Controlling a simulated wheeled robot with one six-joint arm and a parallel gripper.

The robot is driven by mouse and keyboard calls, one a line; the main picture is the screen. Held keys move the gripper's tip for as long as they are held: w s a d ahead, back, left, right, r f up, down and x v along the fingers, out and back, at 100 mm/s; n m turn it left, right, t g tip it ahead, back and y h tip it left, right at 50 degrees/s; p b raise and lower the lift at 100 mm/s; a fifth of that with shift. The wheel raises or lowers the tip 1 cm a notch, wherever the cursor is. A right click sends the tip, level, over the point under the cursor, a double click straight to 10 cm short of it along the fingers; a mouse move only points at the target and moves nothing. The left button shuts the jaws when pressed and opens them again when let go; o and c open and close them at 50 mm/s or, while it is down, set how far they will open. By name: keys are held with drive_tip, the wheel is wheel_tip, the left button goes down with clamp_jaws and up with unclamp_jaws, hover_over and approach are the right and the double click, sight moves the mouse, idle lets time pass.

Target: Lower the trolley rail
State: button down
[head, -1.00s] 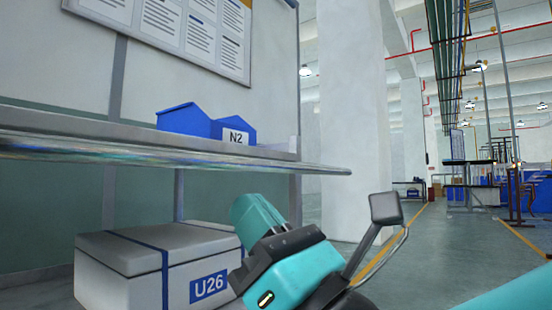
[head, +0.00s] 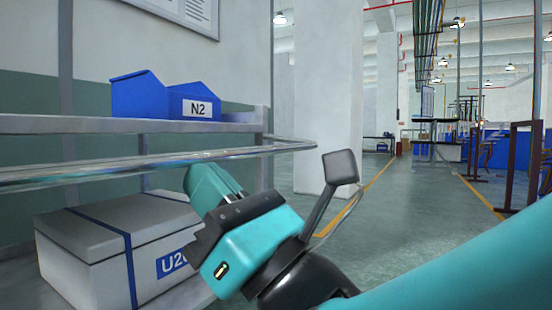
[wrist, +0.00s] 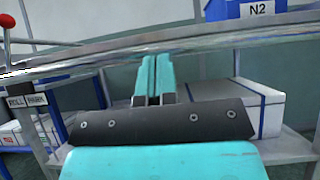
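The metal rail (head: 275,149) runs across the front of a shelf in the head view. It also crosses the upper part of the wrist view (wrist: 235,40). My gripper (head: 205,178) is just beneath the rail in the head view, tilted up toward it. In the wrist view its two teal fingers (wrist: 154,62) stand side by side, almost together, and their tips overlap the rail. Nothing shows between the fingers. I cannot tell whether the tips touch the rail.
A blue bin marked N2 (head: 165,100) sits on the shelf (head: 60,124). A pale lidded box with a blue strap (head: 90,240) sits below. A red-knobbed lever (wrist: 6,22) and a labelled plate (wrist: 27,102) are at the wrist view's left. Open floor (head: 425,220) lies to the right.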

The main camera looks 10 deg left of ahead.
drive_tip(key=shift+s+d+r+g+h+p, duration=0.15)
drive_tip(key=shift+r+g+h+p, duration=0.3)
drive_tip(key=shift+r+p, duration=1.1)
drive_tip(key=shift+f+p, duration=0.35)
drive_tip(key=shift+f, duration=0.4)
